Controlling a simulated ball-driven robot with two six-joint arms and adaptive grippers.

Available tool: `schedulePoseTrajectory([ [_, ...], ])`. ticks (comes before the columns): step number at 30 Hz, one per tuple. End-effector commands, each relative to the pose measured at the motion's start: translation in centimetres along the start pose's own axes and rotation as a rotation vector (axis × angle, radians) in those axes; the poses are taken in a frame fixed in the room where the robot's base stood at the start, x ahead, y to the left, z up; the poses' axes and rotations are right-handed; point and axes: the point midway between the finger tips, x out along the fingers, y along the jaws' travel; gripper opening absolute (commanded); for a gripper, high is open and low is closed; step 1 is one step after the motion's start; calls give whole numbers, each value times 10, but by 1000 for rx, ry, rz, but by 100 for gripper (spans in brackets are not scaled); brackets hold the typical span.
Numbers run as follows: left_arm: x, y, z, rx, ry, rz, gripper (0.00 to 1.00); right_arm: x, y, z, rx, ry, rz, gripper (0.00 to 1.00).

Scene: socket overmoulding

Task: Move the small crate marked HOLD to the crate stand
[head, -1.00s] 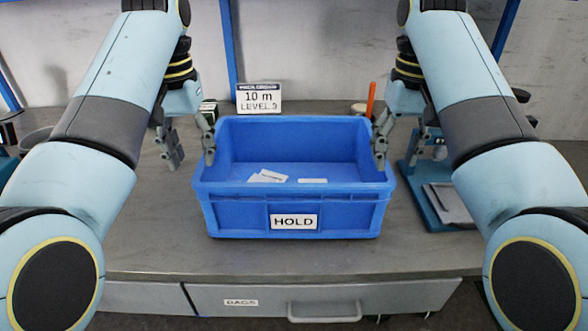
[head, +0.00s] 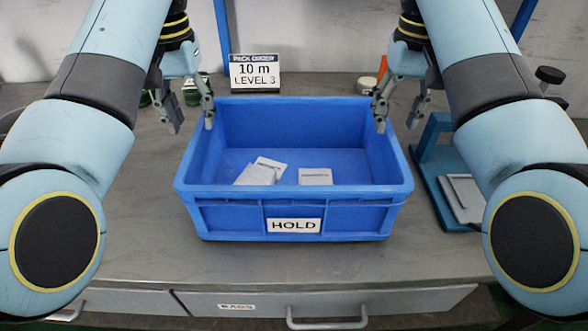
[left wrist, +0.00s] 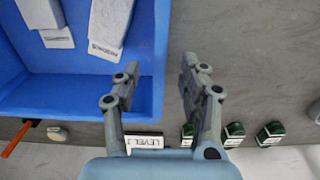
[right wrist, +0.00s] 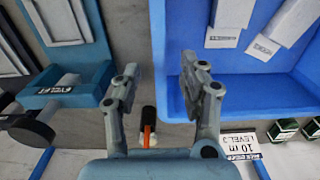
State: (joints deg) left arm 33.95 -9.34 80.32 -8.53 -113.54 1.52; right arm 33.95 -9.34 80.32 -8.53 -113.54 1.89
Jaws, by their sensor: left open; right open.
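The blue crate marked HOLD (head: 294,226) stands on the grey bench, open at the top, with several pale packets (head: 258,172) inside. My left gripper (head: 192,122) is open at the crate's back left corner. In the left wrist view, the crate's side rim (left wrist: 160,50) shows between its fingers (left wrist: 158,80). My right gripper (head: 398,125) is open at the back right corner. In the right wrist view, the rim (right wrist: 157,40) shows between its fingers (right wrist: 162,78). I cannot tell whether either gripper touches the crate. I cannot make out a crate stand.
A pack order sign (head: 254,72) reading 10 m, LEVEL 3 stands behind the crate. A teal device (head: 432,165) is close on the right. Small dark green items (left wrist: 234,133) stand behind left. Bench (head: 140,215) is clear left and in front.

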Motion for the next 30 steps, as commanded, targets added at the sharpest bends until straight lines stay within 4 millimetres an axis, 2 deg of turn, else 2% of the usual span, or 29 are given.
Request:
schedulePoseTrajectory([
  [9, 56, 0, 1, -1, -5, 0, 42, 56, 0, 1, 0, -4, 1, 42],
  [15, 85, 0, 1, 0, -3, -1, 42, 85, 0, 1, -1, -3, 1, 42],
  [21, 98, 0, 0, 0, 0, 0, 42, 98, 0, 0, 0, 0, 0, 42],
  [30, 99, 0, 0, 0, 0, 0, 42, 99, 0, 0, 0, 0, 0, 42],
])
